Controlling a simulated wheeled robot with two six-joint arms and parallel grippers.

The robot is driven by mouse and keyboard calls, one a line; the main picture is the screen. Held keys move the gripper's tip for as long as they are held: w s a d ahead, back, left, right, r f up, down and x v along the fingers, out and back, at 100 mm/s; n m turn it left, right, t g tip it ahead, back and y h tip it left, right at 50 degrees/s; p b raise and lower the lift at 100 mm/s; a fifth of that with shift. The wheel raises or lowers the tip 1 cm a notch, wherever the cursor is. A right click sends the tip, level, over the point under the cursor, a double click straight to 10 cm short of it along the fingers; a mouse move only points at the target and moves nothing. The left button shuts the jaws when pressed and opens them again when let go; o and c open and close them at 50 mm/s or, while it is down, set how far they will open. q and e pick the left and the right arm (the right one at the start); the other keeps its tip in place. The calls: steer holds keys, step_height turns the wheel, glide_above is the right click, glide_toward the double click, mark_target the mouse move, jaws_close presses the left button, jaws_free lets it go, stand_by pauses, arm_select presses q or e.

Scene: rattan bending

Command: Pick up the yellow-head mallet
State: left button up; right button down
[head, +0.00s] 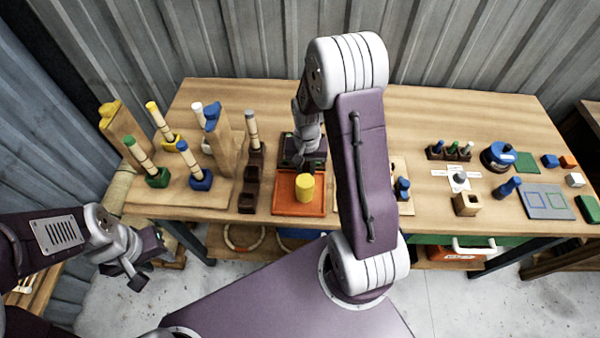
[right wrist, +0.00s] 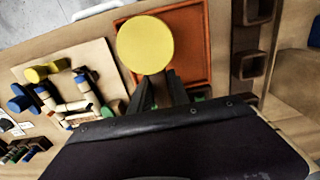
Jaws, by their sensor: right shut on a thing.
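The yellow-head mallet (head: 305,187) shows at the orange tray in the middle of the table. In the right wrist view its round yellow head (right wrist: 145,45) is seen face on, over the orange tray (right wrist: 192,22). My right gripper (right wrist: 163,95) has its dark fingers close together right at the head and is shut on the mallet. The tray also shows in the head view (head: 290,208). My left gripper (head: 146,271) is open and empty, off the table's front left.
A wooden board (head: 180,195) with several coloured pegs stands left of the tray. Small dark wooden cups (head: 247,202) line the tray's left side. At the right are a blue round tape-like item (head: 498,156), a grey mat (head: 546,203) and coloured blocks.

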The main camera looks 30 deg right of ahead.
steer(key=s+d+r, duration=0.1)
steer(key=s+r, duration=0.4)
steer(key=s, duration=0.3)
steer(key=shift+s+d+r+b, duration=0.2)
steer(key=shift+s+d+b, duration=0.1)
steer(key=shift+s, duration=0.05)
